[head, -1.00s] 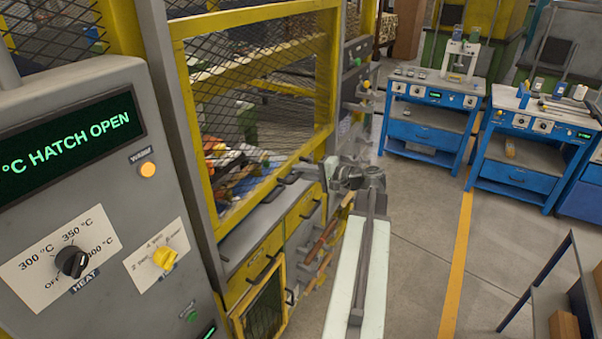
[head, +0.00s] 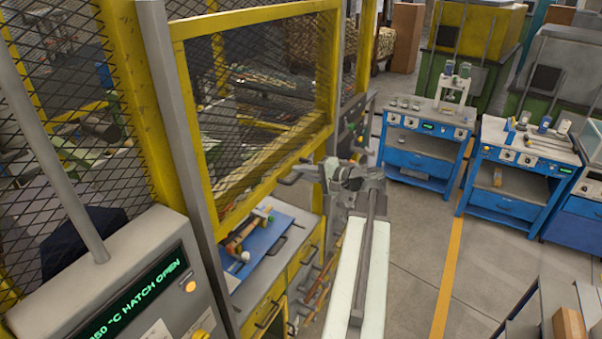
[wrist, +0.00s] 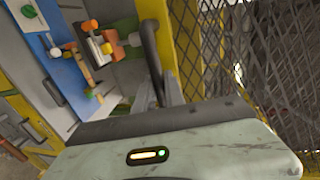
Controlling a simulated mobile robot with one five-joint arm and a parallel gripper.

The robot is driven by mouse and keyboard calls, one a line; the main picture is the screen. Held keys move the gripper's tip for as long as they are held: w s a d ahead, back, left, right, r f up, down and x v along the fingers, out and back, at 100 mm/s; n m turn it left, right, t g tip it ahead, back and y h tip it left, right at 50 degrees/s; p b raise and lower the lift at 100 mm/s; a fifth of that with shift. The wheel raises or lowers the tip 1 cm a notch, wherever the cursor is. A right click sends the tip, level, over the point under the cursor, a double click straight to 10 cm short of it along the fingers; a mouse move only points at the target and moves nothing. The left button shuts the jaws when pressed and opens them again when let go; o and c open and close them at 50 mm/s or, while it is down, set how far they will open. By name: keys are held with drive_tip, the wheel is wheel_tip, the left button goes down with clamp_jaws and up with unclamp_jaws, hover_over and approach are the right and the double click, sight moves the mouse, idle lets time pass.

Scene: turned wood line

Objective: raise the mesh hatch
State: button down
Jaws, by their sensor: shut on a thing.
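The mesh hatch (head: 262,200) is a yellow frame filled with dark wire mesh, at centre-left in the head view. Its lower bar stands above the worktop, with an open gap beneath. In the wrist view its yellow frame (wrist: 183,50) and mesh run up the right side. My gripper (head: 312,174) is at the lower right of the hatch, shut on its dark handle (head: 288,180). The curved handle (wrist: 150,50) also shows in the wrist view, running down to my jaws (wrist: 165,92). The jaws' contact is partly hidden by the gripper body.
Under the hatch, a blue board (head: 262,238) holds wooden pieces with orange, green and white parts. A grey control box (head: 130,290) at lower left reads "HATCH OPEN". Blue machine benches (head: 425,140) stand at the right. The floor beside the yellow line (head: 455,250) is clear.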

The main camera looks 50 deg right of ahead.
drive_tip(key=shift+r, duration=0.1)
drive_tip(key=c, duration=1.4)
unclamp_jaws()
drive_tip(key=p+v, duration=0.1)
drive_tip(key=v, duration=0.7)
